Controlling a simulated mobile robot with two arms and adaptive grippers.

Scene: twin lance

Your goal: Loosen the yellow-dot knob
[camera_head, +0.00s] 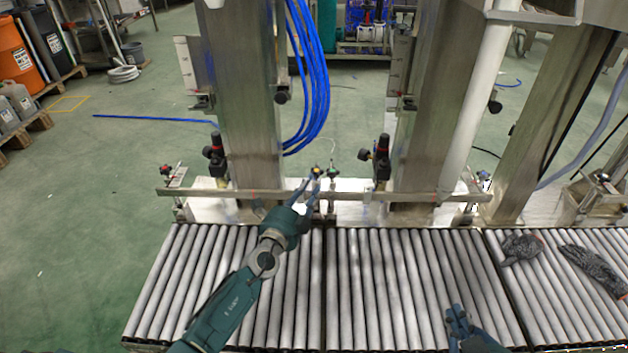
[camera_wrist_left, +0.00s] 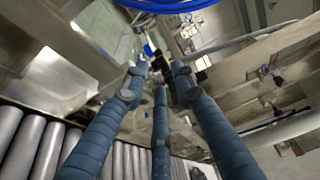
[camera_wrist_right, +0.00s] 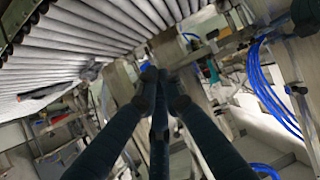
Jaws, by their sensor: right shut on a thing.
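A small dark knob with a yellowish-orange top (camera_head: 317,171) stands on the metal rail behind the rollers. A similar knob with a greenish top (camera_head: 332,172) stands just right of it. My left gripper (camera_head: 311,182) reaches over the rollers to the yellowish knob, its fingers spread around or just beside it; I cannot tell if they touch. The left wrist view shows the same fingers (camera_wrist_left: 159,70) apart. My right gripper (camera_head: 458,314) is low over the rollers at the lower right. In the right wrist view its fingers (camera_wrist_right: 160,77) are together; what they hold cannot be made out.
Steel posts (camera_head: 250,100) rise behind the rail (camera_head: 390,194), with black valves (camera_head: 382,160) and blue hoses (camera_head: 312,80) close by. Dark gloves (camera_head: 522,248) lie on the right rollers. The middle rollers (camera_head: 385,280) are clear between my arms.

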